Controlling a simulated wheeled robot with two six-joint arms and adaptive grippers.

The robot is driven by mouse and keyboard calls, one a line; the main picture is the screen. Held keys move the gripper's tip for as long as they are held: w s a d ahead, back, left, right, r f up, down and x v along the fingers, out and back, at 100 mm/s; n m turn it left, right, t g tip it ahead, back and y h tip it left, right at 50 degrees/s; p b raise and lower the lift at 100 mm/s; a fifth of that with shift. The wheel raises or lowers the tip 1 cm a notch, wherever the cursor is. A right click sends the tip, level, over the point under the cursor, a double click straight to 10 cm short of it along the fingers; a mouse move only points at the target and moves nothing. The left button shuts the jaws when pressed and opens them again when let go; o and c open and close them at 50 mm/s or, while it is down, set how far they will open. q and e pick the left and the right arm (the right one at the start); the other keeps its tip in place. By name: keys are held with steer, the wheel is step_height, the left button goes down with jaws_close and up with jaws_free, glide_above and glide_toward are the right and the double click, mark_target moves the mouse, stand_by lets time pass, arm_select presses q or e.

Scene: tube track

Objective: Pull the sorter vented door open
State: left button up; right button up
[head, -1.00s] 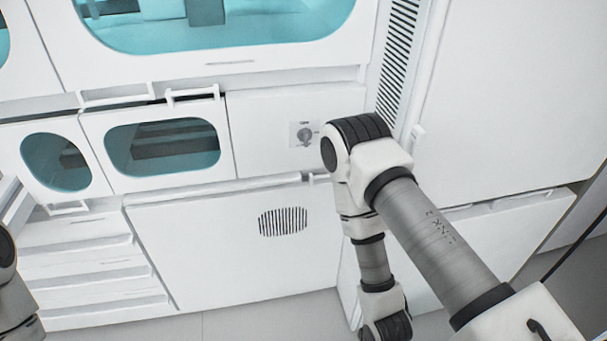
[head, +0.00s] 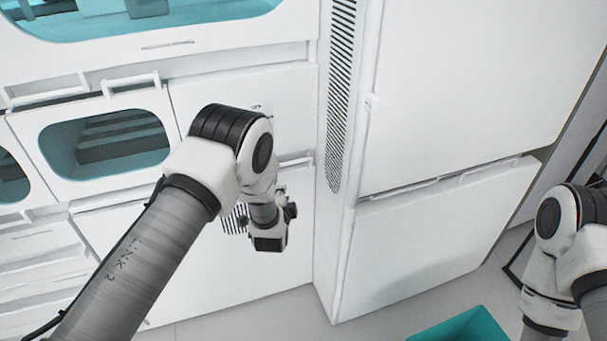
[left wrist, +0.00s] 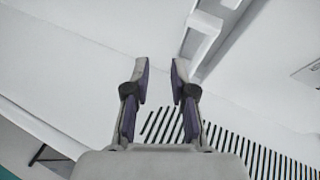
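The vented door is the low white panel (head: 205,268) with a round slatted vent (head: 236,218). My left arm covers much of it in the head view. The vent's dark slats also show in the left wrist view (left wrist: 255,158). A white bar handle (left wrist: 205,38) stands ahead and to the right of my left gripper (left wrist: 160,66). That gripper is open and empty, its two fingertips apart and short of the handle. In the head view its fingers are hidden behind my wrist. My right arm shows at the right edge; its gripper is out of view.
A tall slatted column (head: 340,95) stands right of the vented door, beside large white cabinet doors (head: 465,90). A teal-windowed door (head: 105,145) is at upper left. A teal bin (head: 465,328) sits on the floor at the bottom right.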

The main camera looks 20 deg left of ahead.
mark_target(291, 164)
arm_select(q)
steer(key=w+r, duration=0.1)
steer(key=w, duration=0.2)
steer(key=w+r+m+t, duration=0.1)
steer(key=w, duration=0.3)
steer(key=w+a+r+t, duration=0.1)
steer(key=w, duration=0.3)
steer(key=shift+w+m, duration=0.2)
steer(key=shift+m, duration=0.1)
jaws_close()
